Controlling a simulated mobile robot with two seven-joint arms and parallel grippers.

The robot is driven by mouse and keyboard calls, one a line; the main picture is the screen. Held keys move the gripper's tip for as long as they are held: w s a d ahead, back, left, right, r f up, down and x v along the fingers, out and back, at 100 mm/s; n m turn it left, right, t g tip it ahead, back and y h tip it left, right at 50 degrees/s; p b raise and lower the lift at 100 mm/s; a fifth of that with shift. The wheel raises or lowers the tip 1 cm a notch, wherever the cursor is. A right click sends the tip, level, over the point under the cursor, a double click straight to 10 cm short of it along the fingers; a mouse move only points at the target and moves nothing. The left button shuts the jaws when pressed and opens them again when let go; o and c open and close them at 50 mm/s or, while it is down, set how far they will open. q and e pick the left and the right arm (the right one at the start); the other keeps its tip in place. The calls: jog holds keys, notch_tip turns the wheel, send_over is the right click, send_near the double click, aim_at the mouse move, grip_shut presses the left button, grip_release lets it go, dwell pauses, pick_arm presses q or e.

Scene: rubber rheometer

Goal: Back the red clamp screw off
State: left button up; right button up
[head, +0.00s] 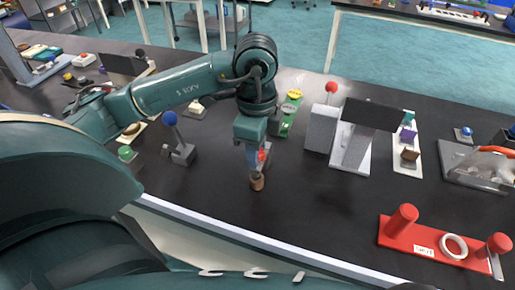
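My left gripper (256,168) points down at the middle of the bench in the head view. A small red part (262,155) shows right at its fingers; it may be the clamp screw, but it is too small to be sure. A short brown cylinder (257,182) stands directly below the fingertips. I cannot tell whether the fingers touch or hold either one. My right gripper is not in view.
A red stand (420,238) with red posts and a white ring (454,246) lies front right. A grey block with a blue ball knob (170,118) is left of the gripper. A dark panel (372,114) stands right. The dark bench around the brown cylinder is clear.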

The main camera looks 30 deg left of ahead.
pick_arm(q)
jog(key=shift+o, duration=1.1)
